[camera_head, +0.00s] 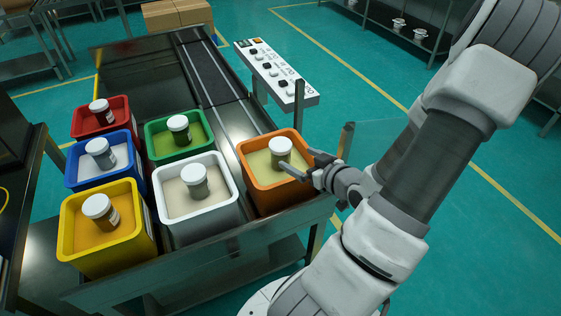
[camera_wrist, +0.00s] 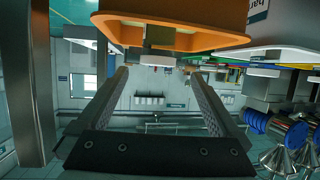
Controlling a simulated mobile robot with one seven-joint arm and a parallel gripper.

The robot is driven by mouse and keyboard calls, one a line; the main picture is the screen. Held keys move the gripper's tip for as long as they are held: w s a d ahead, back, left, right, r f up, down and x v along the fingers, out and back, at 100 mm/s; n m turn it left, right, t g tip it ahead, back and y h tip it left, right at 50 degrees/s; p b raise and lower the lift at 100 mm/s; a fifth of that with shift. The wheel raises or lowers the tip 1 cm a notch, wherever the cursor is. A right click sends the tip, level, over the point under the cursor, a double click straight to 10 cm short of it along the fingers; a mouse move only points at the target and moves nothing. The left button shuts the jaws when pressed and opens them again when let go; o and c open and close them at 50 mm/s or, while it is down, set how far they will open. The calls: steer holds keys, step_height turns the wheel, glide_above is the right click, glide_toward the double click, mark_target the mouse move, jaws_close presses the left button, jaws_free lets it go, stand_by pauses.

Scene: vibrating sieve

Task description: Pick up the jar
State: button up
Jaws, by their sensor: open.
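Several jars with white lids stand in coloured bins, one per bin. The task does not say which jar. One jar (camera_head: 280,153) stands upright in the orange bin (camera_head: 262,201), in pale contents. My gripper (camera_head: 312,166) is open and empty at that bin's right rim, just right of this jar and apart from it. In the wrist view, which looks upside down, my gripper's fingers (camera_wrist: 160,85) are spread wide. The orange bin (camera_wrist: 170,37) is at the top, with the jar's white lid (camera_wrist: 161,60) showing between and beyond the fingers.
White (camera_head: 164,222), yellow (camera_head: 105,264), blue (camera_head: 80,184), red (camera_head: 77,130) and green (camera_head: 152,155) bins stand beside the orange one, each with a jar. A white control panel (camera_head: 276,73) stands behind. A metal post (camera_head: 298,110) rises behind the orange bin.

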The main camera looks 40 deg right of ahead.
mark_target(285, 153)
steer(key=shift+w+f+b, duration=0.6)
steer(key=shift+b, duration=1.2)
steer(key=b+x, duration=0.1)
steer(key=x, duration=0.5)
steer(key=shift+w+b, duration=0.3)
steer(key=shift+w, duration=0.1)
steer(key=shift+d+b+x, duration=0.1)
steer(key=shift+b+x, duration=0.35)
steer(key=shift+x, duration=0.9)
steer(key=shift+d+b+x, duration=0.15)
steer(key=shift+b+x, duration=0.3)
steer(key=shift+x, duration=0.9)
steer(key=shift+r, duration=0.15)
steer(key=c, duration=1.3)
steer(key=shift+r, duration=0.1)
